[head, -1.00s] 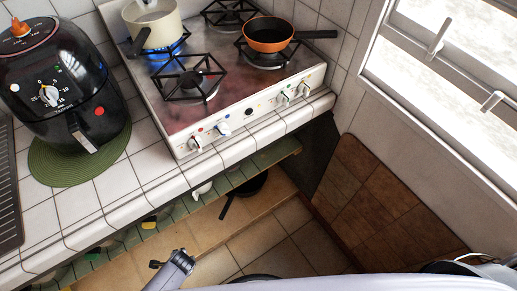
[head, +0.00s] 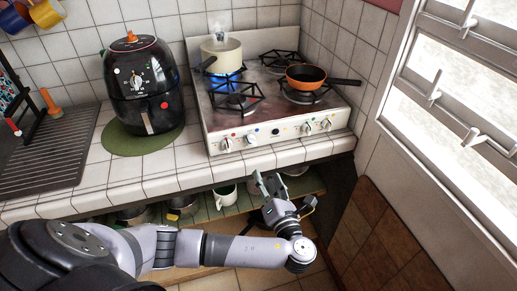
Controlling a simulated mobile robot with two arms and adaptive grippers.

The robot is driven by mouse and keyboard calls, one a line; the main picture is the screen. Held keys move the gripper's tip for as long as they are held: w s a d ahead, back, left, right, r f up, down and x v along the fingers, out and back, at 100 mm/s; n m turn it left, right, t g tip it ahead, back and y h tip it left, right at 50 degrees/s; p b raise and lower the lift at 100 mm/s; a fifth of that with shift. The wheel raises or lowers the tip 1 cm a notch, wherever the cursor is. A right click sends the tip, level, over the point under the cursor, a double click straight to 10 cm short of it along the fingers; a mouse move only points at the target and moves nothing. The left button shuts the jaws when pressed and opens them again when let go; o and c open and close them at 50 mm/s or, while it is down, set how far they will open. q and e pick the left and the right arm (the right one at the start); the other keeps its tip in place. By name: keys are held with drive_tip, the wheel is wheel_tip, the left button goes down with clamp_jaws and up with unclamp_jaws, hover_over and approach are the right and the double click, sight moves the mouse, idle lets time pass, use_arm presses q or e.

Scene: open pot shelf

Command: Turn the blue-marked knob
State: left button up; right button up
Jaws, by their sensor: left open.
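The stove (head: 275,105) has a row of white knobs on its front panel, with small coloured marks that are hard to read at this size. The second knob from the left (head: 250,140) appears to be the blue-marked one; the leftmost knob (head: 227,144) stands beside a red mark. Two more knobs (head: 307,128) are at the right. My left gripper (head: 268,183) is open and empty, below and in front of the counter edge, under the knob row and apart from it. My right gripper is out of view.
A cream pot (head: 222,58) steams over a blue flame at the back left burner. An orange pan (head: 306,74) sits at the right. A black air fryer (head: 142,85) stands left of the stove. A white mug (head: 225,196) is on the shelf below. The tiled counter edge overhangs my gripper.

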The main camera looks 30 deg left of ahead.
sight(251, 141)
use_arm(q)
drive_tip(key=p+x, duration=0.1)
drive_tip(key=x, duration=1.3)
drive_tip(key=shift+w+a, duration=0.1)
drive_tip(key=shift+a, duration=0.15)
drive_tip(key=shift+w+a, duration=0.25)
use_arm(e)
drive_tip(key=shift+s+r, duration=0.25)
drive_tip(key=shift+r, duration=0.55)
use_arm(q)
drive_tip(key=c, duration=1.2)
drive_tip(key=shift+o, duration=0.2)
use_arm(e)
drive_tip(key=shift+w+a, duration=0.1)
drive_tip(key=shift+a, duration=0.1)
